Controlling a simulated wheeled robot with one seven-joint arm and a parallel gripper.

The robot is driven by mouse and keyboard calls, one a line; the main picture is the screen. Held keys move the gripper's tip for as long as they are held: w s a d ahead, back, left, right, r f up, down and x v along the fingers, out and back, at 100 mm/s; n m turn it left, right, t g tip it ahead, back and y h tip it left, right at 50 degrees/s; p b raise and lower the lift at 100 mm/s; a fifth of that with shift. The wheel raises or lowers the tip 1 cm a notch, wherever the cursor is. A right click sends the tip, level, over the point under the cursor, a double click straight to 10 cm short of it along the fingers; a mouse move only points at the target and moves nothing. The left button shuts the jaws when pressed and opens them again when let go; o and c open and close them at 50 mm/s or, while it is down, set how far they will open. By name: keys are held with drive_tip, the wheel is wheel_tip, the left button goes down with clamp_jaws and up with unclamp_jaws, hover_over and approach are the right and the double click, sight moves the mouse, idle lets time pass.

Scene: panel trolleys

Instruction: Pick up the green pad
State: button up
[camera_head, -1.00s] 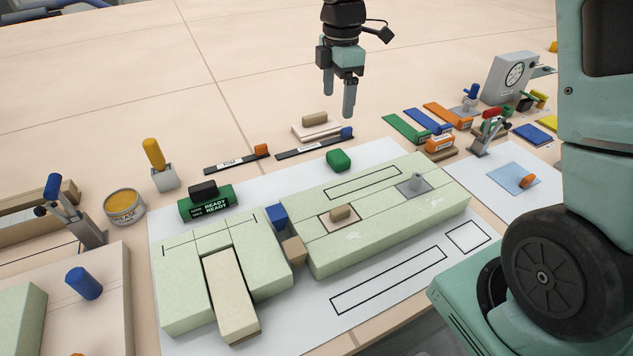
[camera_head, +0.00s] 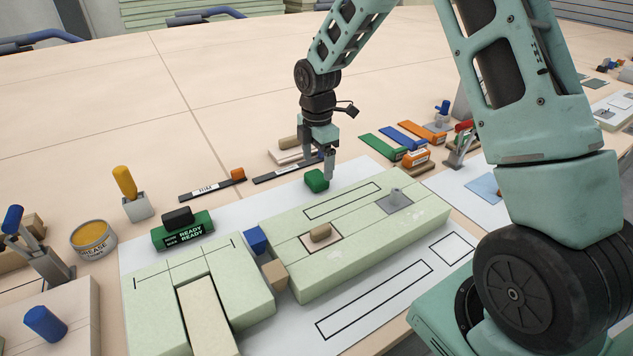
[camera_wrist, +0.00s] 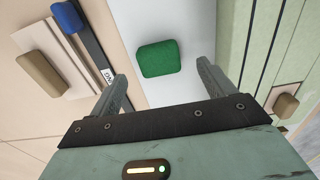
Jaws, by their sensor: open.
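The green pad (camera_head: 316,181) is a small rounded block on the white sheet, just behind the long pale-green panel. It also shows in the wrist view (camera_wrist: 158,58), lying ahead of the gap between my fingers. My gripper (camera_head: 318,173) is open and empty, pointing down close to the pad. In the wrist view the fingers (camera_wrist: 162,80) stand apart on the left and right, and the pad lies between their lines, with no contact visible there. In the head view one finger overlaps the pad's right edge.
A black strip with a blue end (camera_head: 285,172) and a beige block on a board (camera_head: 290,143) lie behind. A green READY box (camera_head: 183,232) stands left. Coloured strips (camera_head: 385,146) lie right.

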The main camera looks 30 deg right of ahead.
sight(316, 175)
wheel_tip(316, 175, down, 5)
drive_tip(key=shift+w+f, duration=0.1)
drive_tip(key=shift+c, duration=0.3)
drive_tip(key=c, duration=1.1)
wheel_tip(316, 175, up, 10)
drive_tip(key=shift+r, duration=0.1)
